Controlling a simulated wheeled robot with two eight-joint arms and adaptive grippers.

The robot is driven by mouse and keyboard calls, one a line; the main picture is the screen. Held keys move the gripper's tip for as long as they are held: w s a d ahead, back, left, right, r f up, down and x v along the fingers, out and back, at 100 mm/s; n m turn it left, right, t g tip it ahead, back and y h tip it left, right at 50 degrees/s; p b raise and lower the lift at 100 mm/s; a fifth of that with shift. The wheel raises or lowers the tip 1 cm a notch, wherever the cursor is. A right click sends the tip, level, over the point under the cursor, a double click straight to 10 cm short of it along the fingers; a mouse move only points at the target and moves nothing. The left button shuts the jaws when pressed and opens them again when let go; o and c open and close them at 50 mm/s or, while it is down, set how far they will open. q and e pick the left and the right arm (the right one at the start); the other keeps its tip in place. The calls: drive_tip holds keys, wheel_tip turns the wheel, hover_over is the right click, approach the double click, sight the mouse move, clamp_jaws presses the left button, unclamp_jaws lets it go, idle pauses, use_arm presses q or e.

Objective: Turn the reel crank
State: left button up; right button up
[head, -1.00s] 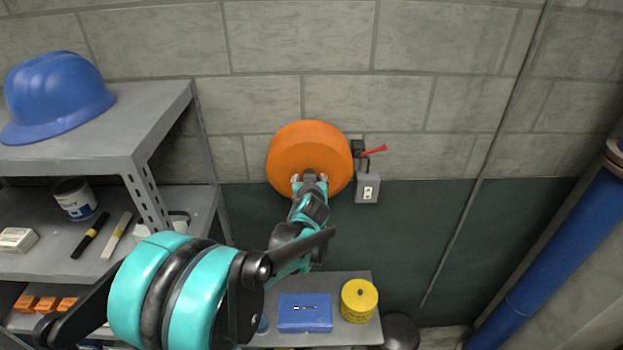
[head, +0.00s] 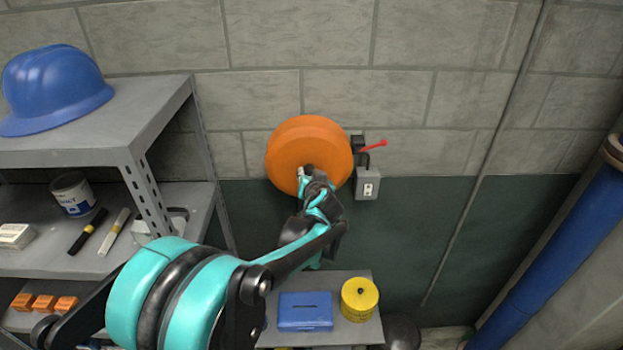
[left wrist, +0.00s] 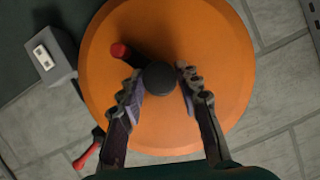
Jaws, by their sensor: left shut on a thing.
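The orange reel (head: 305,145) is mounted on the block wall in the middle of the head view. It also fills much of the left wrist view (left wrist: 215,50). My left gripper (head: 303,178) is at the lower part of the reel's face. In the left wrist view its two fingers (left wrist: 158,88) are closed around a round black knob (left wrist: 160,76), which appears to be part of the crank. A dark bar with a red end (left wrist: 120,50) lies beside the knob, up and left of it. My right gripper is not in view.
A grey outlet box (head: 368,184) and a red lever (head: 373,146) are on the wall right of the reel. A grey shelf with a blue helmet (head: 54,88) stands left.

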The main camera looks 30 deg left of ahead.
use_arm(q)
drive_tip(key=o, duration=1.2)
drive_tip(key=shift+a+f, duration=0.1)
drive_tip(key=shift+c, duration=0.2)
drive_tip(key=shift+w+a, duration=0.1)
drive_tip(key=shift+w, duration=0.05)
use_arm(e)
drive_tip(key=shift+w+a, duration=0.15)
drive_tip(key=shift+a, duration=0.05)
use_arm(q)
drive_tip(key=v, duration=1.1)
drive_tip(key=shift+s+d, duration=0.2)
drive_tip(key=shift+s, duration=0.1)
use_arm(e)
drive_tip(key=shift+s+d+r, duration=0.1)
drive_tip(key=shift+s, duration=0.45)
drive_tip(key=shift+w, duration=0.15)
